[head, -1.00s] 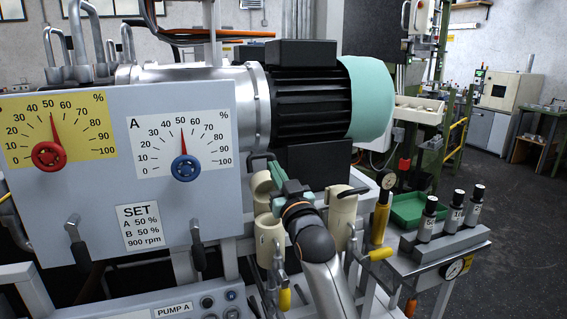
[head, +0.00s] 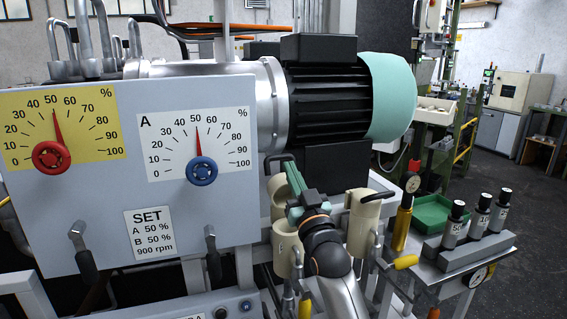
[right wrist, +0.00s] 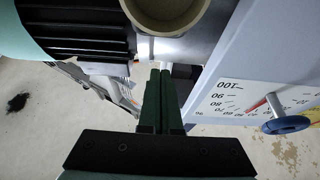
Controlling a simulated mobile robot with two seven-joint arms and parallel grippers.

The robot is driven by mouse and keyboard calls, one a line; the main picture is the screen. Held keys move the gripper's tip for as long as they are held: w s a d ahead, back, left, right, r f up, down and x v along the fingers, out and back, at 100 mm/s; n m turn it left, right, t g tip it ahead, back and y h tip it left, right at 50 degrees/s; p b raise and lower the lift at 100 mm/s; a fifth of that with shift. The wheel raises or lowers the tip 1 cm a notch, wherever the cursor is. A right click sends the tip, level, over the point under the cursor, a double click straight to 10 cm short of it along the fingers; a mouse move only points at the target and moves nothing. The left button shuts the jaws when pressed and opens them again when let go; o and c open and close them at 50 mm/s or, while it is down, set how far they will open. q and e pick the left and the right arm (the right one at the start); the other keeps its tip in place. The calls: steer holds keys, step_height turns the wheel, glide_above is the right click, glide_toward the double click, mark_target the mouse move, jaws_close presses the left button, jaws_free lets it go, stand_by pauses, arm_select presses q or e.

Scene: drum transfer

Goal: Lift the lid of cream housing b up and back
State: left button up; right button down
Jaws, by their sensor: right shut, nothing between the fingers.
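Two cream housings show in the head view. The left cream housing (head: 284,258) has its lid (head: 279,196) standing up and back, with a black handle at its top. The right cream housing (head: 360,232) has its lid down, with a black handle on top. I cannot read which one is b. My right gripper (head: 298,205) is shut and empty, just in front of the raised lid and over the left housing. In the right wrist view the shut fingers (right wrist: 159,85) point toward a round cream hollow part (right wrist: 165,15), probably the raised lid. My left gripper is not in view.
A black motor (head: 330,105) with a teal end cap is behind the housings. The dial panel (head: 120,205) stands left.

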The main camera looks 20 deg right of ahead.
mark_target(283, 176)
steer(key=w, duration=0.4)
steer(key=shift+w+a, duration=0.1)
steer(key=shift+w, duration=0.15)
steer(key=shift+w+f, duration=0.25)
steer(key=shift+w, duration=0.45)
